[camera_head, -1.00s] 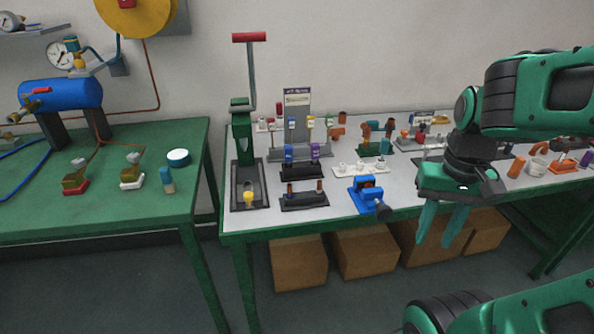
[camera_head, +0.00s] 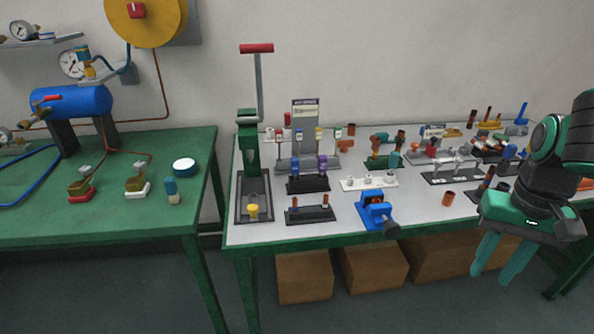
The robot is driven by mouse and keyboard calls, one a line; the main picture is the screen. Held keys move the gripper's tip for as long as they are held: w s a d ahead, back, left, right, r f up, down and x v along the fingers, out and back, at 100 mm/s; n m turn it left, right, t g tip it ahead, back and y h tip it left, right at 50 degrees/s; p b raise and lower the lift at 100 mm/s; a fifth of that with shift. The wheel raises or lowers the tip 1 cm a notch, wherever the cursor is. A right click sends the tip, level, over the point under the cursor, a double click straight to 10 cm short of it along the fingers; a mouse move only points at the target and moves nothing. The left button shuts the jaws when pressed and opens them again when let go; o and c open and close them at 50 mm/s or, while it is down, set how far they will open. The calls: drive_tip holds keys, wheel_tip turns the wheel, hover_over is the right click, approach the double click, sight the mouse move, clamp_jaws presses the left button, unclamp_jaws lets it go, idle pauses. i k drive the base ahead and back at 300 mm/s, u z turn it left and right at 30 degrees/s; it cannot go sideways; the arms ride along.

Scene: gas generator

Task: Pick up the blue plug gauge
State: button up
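Several small blue-marked pieces could be the blue plug gauge, and I cannot tell for sure which one it is. A blue-topped piece (camera_head: 295,166) stands upright in a black holder (camera_head: 308,185) on the grey-topped bench, beside a purple-topped piece (camera_head: 323,165). Behind them, a grey rack (camera_head: 293,168) with a sign holds pieces with blue, yellow and green tops, including a blue one (camera_head: 299,136). My gripper (camera_head: 491,279) is at the lower right, in front of the bench edge and far from these pieces. Its two teal fingers point down, apart, with nothing between them.
A green press (camera_head: 248,150) with a red handle stands left of the holder. A blue vise (camera_head: 375,211) sits at the front edge. White and black racks fill the bench to the right. A green table (camera_head: 130,215) stands at the left, beyond a gap. Cardboard boxes (camera_head: 303,280) are underneath.

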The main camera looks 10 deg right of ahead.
sight(295, 161)
drive_tip(key=z, duration=0.05)
drive_tip(key=i, duration=1)
drive_tip(key=u, duration=0.05)
